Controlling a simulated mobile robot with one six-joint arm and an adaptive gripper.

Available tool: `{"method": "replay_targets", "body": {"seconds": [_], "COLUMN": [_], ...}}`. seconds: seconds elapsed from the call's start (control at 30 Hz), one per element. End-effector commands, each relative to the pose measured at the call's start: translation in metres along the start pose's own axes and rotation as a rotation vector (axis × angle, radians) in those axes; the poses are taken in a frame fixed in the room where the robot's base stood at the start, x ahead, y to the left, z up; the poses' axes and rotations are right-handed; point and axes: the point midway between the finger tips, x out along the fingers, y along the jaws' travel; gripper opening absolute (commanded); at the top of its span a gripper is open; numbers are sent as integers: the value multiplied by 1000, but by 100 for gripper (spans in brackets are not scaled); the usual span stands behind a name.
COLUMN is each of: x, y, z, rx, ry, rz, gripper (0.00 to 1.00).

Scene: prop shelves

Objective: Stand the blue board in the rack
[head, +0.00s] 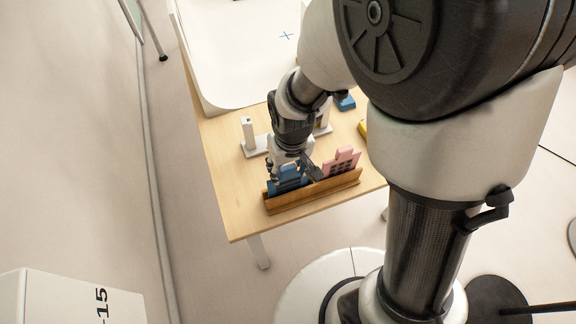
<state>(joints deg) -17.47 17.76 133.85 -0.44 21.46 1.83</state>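The wooden rack (318,194) stands along the near edge of the table. The blue board (287,184) is upright in the rack's left part, its lower edge hidden behind the front rail. My gripper (290,172) is right above and at the top of the blue board. Its fingers look spread, one dark finger angled out to the right and the other at the left. The top of the blue board is hidden by the gripper, so contact is hard to tell.
A pink board (342,163) stands in the rack's right part. Behind my gripper is a white stand with posts (248,132). A blue object (346,102) and a yellow object (362,128) lie farther right. A white curved sheet (235,60) covers the table's back. The table's left part (228,185) is clear.

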Motion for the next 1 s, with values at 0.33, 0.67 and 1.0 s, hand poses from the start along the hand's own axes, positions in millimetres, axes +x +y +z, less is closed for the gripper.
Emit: {"method": "replay_targets", "body": {"seconds": [0.33,0.67,1.0], "x": [0,-26,-96], "y": [0,0,0], "z": [0,-2,-1], "rx": [0,0,0], "ry": [0,7,5], "rz": [0,0,0], "gripper": [59,59,59]}}
